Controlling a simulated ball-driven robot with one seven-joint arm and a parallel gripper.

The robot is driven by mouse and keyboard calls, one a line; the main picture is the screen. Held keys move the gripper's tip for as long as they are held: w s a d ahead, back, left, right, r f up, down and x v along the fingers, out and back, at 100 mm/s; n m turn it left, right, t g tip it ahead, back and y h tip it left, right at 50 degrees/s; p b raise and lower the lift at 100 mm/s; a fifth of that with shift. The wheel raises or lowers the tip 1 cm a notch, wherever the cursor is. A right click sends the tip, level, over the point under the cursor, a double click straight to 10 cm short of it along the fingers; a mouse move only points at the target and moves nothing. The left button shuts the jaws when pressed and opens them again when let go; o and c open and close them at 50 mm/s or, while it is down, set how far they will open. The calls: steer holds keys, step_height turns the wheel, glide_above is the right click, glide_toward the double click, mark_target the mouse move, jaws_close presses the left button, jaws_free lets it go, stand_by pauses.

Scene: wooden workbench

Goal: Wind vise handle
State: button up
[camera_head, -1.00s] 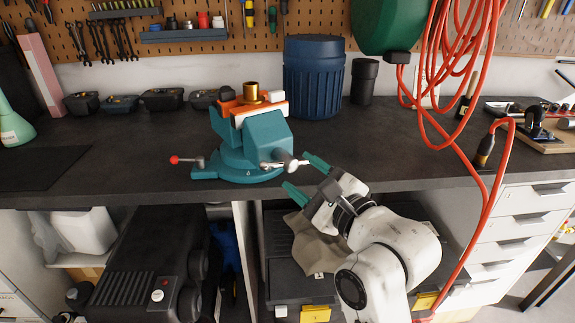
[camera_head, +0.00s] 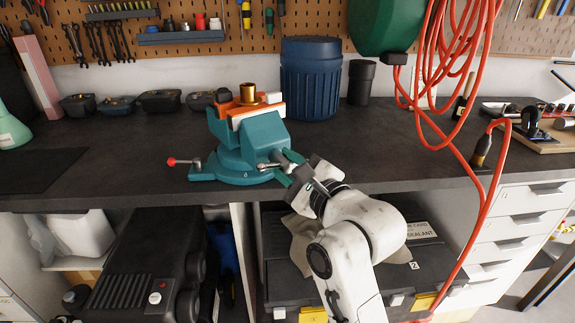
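The teal vise (camera_head: 262,138) stands on the dark bench near its front edge. It holds an orange and white block with a brass cylinder (camera_head: 248,93) between its jaws. The vise's metal handle (camera_head: 270,165) shows at the front, at the end of the screw. My gripper (camera_head: 286,168) is at the handle, coming from the lower right. Its teal fingers lie on either side of the screw end, apart from each other. Whether they touch the handle is hard to tell, as the fingers partly hide the screw end.
An orange hose (camera_head: 487,215) hangs at the right. The bench top (camera_head: 400,150) to the right of the vise is clear.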

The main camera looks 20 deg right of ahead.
steer(key=c, duration=0.5)
steer(key=shift+n+p, duration=0.3)
stand_by(0.4)
